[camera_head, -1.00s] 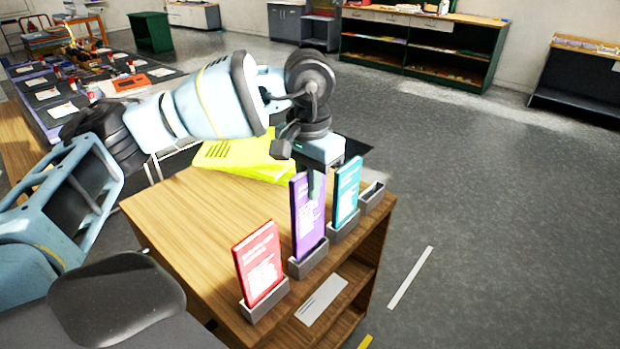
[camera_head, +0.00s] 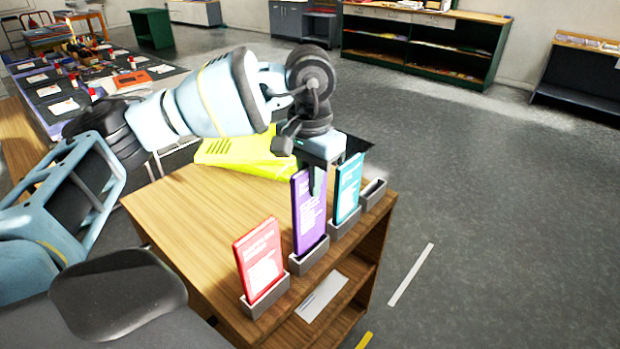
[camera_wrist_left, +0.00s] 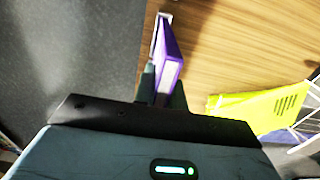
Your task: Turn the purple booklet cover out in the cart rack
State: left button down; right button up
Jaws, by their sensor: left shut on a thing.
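The purple booklet (camera_head: 309,215) stands upright in a grey holder (camera_head: 309,258) on the wooden cart top (camera_head: 200,215). Its printed cover faces outward, toward the cart's near edge. My left gripper (camera_head: 317,180) comes down from above and is shut on the booklet's upper part. In the left wrist view the purple booklet (camera_wrist_left: 169,58) sits between the fingers (camera_wrist_left: 162,85). My right gripper is not in view.
A red booklet (camera_head: 260,262) and a teal booklet (camera_head: 347,190) stand in holders on either side. An empty holder (camera_head: 374,194) is at the far end. A yellow-green item (camera_head: 235,152) lies behind. The grey floor (camera_head: 500,220) at right is mostly clear.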

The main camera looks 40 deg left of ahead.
aim_at(310, 202)
pick_arm(q)
jog(key=shift+f+b, duration=0.55)
jog(key=shift+f, duration=0.75)
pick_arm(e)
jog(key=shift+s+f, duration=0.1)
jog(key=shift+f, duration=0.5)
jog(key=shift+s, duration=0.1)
pick_arm(q)
notch_tip(310, 202, down, 2)
jog(key=shift+f+b, duration=0.1)
jog(key=shift+b, duration=0.4)
jog(key=shift+f, duration=0.2)
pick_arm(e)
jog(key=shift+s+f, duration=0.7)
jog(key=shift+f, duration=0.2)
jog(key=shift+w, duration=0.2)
